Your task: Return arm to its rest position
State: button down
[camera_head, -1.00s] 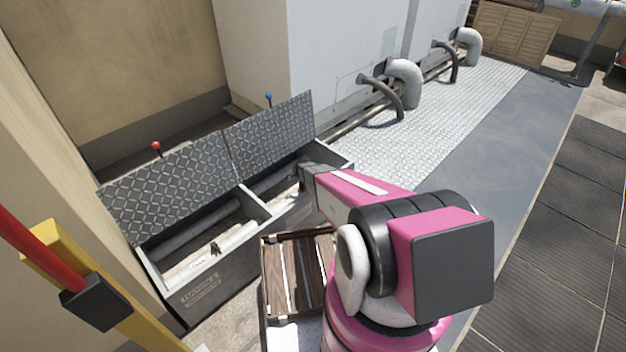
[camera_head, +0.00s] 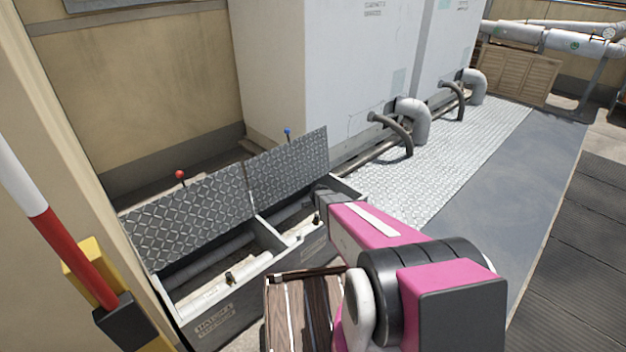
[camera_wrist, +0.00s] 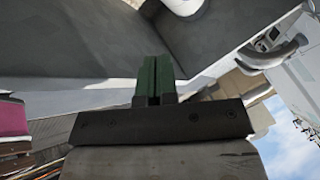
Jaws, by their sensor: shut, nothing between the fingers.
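My pink and black arm reaches forward from the lower right in the head view. My gripper (camera_wrist: 154,82) shows in the wrist view as two green fingers closed together, with nothing between them. In the head view its tip is hidden or too small to tell, near the right end of the open toolbox. The grey metal toolbox (camera_head: 225,318) has two compartments, and both of its diamond-plate lids (camera_head: 190,217) stand raised. Pipe-like lengths and small dark fittings lie inside.
A brown slatted crate (camera_head: 300,312) stands in front of the toolbox, beside my arm. White condenser cabinets (camera_head: 345,75) and bent pipes (camera_head: 412,120) stand behind. A red, white and yellow post (camera_head: 75,260) is at the left. Grey walkway (camera_head: 500,190) lies open at the right.

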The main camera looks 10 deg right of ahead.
jog(key=s+a+r+n+g+y, duration=0.2)
jog(key=s+r+n, duration=0.6)
jog(key=s+r, duration=0.4)
jog(key=s+a+r+n+g+y, duration=0.2)
jog(key=s+a+r+n+g, duration=0.1)
jog(key=s+r+n, duration=0.6)
jog(key=s+a+r, duration=0.1)
jog(key=s+r, duration=0.3)
jog(key=s, duration=0.2)
jog(key=shift+s+a+y, duration=0.3)
jog(key=shift+a, duration=0.05)
jog(key=shift+d, duration=0.1)
